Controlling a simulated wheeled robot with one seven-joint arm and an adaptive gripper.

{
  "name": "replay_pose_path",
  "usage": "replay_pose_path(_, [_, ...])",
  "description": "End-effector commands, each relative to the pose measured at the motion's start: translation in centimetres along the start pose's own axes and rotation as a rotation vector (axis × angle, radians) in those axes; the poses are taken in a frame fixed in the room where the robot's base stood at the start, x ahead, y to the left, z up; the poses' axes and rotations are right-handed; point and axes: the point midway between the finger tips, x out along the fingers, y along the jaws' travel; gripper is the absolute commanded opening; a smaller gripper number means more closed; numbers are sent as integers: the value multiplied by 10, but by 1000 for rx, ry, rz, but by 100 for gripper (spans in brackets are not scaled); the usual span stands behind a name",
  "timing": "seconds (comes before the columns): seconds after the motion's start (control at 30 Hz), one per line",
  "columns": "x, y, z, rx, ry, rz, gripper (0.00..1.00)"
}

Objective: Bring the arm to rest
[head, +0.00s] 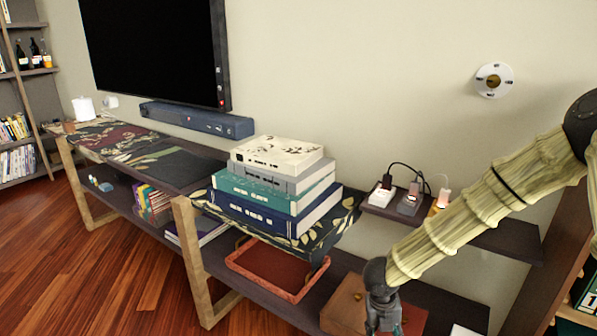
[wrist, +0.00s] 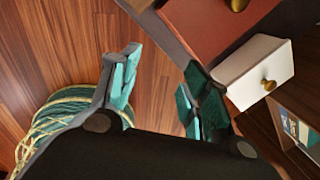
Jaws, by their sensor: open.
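My arm reaches in from the right side of the head view, its pale ribbed links sloping down to the left. My gripper (head: 384,314) is at the lower edge of that view, in front of the brown box on the lower shelf. In the wrist view my gripper (wrist: 160,95) shows two teal-padded fingers spread apart. Nothing is between them, only wooden floor (wrist: 165,50) beyond.
A dark console (head: 180,205) runs along the wall, bearing a stack of books (head: 275,190) and a red tray (head: 275,268). A small shelf (head: 510,240) holds chargers. A white drawer (wrist: 255,72) and coiled rope-like basket (wrist: 65,115) flank the gripper.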

Motion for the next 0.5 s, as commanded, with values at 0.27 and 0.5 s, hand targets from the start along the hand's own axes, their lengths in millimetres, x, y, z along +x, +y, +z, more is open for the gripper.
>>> replay_pose_path(0.27, [67,-11,-49,-629,-28,-125,46])
replay_pose_path(0.5, [118,-14,-104,-1287,-32,-187,46])
